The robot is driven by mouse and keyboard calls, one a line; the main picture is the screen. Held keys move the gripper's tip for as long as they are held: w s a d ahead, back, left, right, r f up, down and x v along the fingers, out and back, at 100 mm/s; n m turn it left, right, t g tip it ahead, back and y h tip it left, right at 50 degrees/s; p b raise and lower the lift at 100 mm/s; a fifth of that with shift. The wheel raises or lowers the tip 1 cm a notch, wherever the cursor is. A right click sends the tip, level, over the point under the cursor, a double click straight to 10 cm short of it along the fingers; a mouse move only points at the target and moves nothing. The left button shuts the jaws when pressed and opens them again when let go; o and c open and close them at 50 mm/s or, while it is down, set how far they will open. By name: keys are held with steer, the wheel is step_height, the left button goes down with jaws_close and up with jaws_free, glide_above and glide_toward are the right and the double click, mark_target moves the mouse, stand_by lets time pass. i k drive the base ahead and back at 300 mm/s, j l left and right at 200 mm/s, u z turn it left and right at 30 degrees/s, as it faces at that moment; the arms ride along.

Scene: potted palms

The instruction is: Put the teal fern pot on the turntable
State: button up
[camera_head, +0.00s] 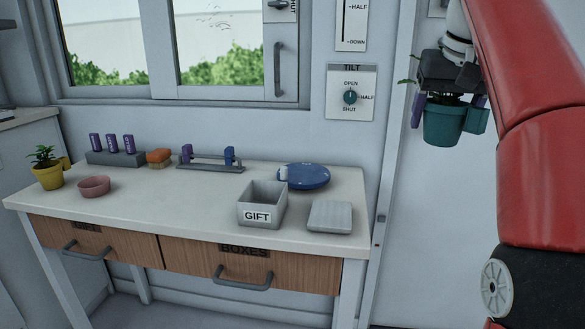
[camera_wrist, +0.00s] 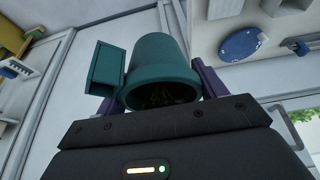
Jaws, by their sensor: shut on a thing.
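The teal fern pot (camera_head: 444,122) is held by my gripper (camera_head: 450,104) in the air, right of the table and well above it. Some fern leaves show at its rim in the head view. In the wrist view the teal pot (camera_wrist: 160,70) sits between my purple fingers, with a teal box-like part on its side. My gripper (camera_wrist: 160,92) is shut on it. The blue round turntable (camera_head: 306,177) lies at the table's back right, with a small pale part at its left edge. The turntable (camera_wrist: 241,44) also shows in the wrist view, apart from the pot.
A grey GIFT box (camera_head: 262,204) stands just in front of the turntable, with a grey lid-like slab (camera_head: 330,217) beside it. A purple-and-blue rack (camera_head: 210,162) is to the left. A yellow plant pot (camera_head: 48,176) and pink bowl (camera_head: 94,186) are at far left. The table's middle is clear.

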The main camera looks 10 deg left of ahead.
mark_target(306, 174)
steer(key=i+j, duration=0.3)
steer(key=j, duration=0.15)
steer(key=i+j, duration=0.3)
steer(key=j, duration=0.15)
steer(key=i+j, duration=0.25)
steer(key=j, duration=0.2)
